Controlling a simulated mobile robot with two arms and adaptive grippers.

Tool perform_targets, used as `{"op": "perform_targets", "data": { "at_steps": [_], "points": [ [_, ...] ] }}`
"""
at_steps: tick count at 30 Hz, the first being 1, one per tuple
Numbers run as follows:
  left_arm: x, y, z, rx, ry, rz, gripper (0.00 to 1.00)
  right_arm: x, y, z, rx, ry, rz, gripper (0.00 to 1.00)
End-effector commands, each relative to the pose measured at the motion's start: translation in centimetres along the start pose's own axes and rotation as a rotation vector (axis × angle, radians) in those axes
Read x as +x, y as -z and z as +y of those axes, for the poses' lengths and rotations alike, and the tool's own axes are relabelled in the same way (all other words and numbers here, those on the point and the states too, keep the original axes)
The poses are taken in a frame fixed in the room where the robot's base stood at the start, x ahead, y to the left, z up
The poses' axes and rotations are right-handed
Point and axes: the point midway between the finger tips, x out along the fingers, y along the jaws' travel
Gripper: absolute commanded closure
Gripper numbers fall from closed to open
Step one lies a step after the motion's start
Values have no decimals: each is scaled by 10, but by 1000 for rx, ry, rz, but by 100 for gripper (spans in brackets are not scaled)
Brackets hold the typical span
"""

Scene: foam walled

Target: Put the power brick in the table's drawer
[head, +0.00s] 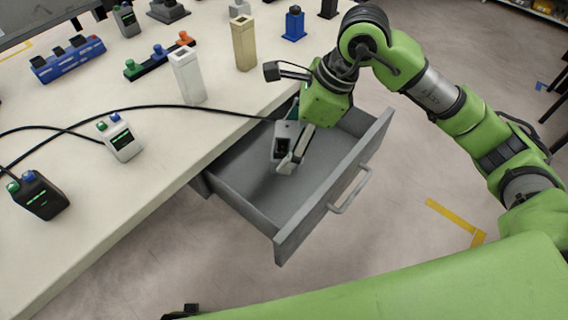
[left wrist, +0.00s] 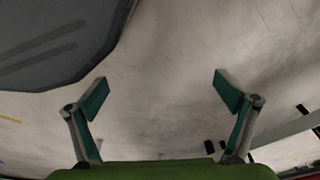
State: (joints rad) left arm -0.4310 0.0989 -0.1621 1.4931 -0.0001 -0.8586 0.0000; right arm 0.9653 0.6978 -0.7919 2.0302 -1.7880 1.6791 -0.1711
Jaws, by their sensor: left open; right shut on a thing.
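The power brick (head: 282,146), a grey block with a dark face, is in my right gripper (head: 292,152). The gripper is shut on it and points down into the opening of the drawer (head: 237,196). The grey drawer is pulled out from the table (head: 150,185) and its floor looks empty. A black cable runs across the tabletop to the brick. I cannot tell whether the brick touches the drawer floor; the gripper partly covers it. In the left wrist view my left gripper (left wrist: 160,92) is open and empty above the floor.
On the table stand a white device (head: 121,140), a black device (head: 39,196), a white holder (head: 187,77), a tan holder (head: 244,43), a blue rack (head: 67,60) and a dark strip with coloured knobs (head: 160,60). The drawer's front has a bar handle (head: 350,192).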

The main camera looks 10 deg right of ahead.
Motion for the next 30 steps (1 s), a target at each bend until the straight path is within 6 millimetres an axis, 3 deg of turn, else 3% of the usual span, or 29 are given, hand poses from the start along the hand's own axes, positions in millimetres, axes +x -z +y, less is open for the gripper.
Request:
{"op": "perform_targets", "data": {
  "at_steps": [1, 9, 16, 20, 28, 30],
  "points": [
    [2, 5, 0, -1, 1, 8, 3, 9, -4, -1, 71, 33, -5, 50],
    [-18, 27, -2, -5, 3, 26, 3, 21, -19, -14, 432, 182, -2, 50],
    [-28, 33, -2, -6, 4, 32, 3, 24, -20, -22, 558, 231, 1, 50],
    [-33, 36, -3, -7, 4, 34, 3, 30, -7, -43, 572, 234, 5, 50],
    [-46, 43, -3, -8, 5, 44, 3, 47, 29, -104, 570, 231, 5, 50],
    [-52, 46, -4, -9, 6, 49, 3, 61, 39, -113, 567, 230, 6, 50]
  ]
}}
